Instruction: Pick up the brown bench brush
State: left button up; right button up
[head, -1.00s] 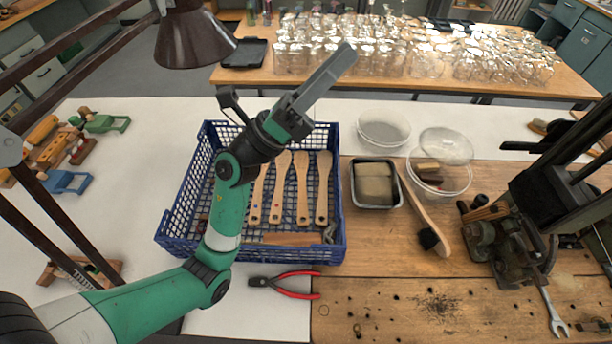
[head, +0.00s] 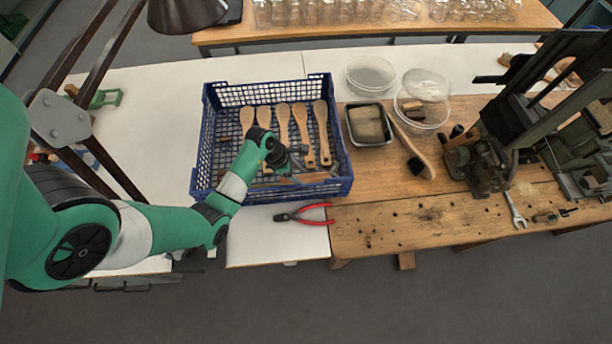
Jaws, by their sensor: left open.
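A long brush (head: 424,160) with a tan-brown wooden handle and a dark bristle tuft lies on the wooden bench, right of a metal tray. My left gripper (head: 292,164) is over the front part of the blue crate, well to the left of this brush. It is small and dark in the view, open, and apart from the brush. Under and beside it in the crate lies a brown wooden piece (head: 309,178), partly hidden, so I cannot tell what it is. My right gripper is not in view.
The blue crate (head: 344,187) holds several wooden paddle-shaped pieces (head: 283,120). The metal tray (head: 370,142) and clear plastic tubs (head: 370,73) stand near the brush. A dark machine (head: 480,160) stands to its right. Red-handled pliers (head: 315,213) lie in front of the crate.

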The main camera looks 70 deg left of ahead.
aim_at(305, 180)
pick_arm(q)
jog(key=shift+x, duration=0.8)
jog(key=b+x, duration=0.2)
jog(key=x, duration=0.2)
jog(key=shift+w+a+f+b, duration=0.1)
jog(key=shift+w+b, duration=0.05)
jog(key=shift+b, duration=0.15)
jog(key=shift+w+f, duration=0.2)
jog(key=shift+f, duration=0.2)
jog(key=shift+r, duration=0.1)
grip_shut()
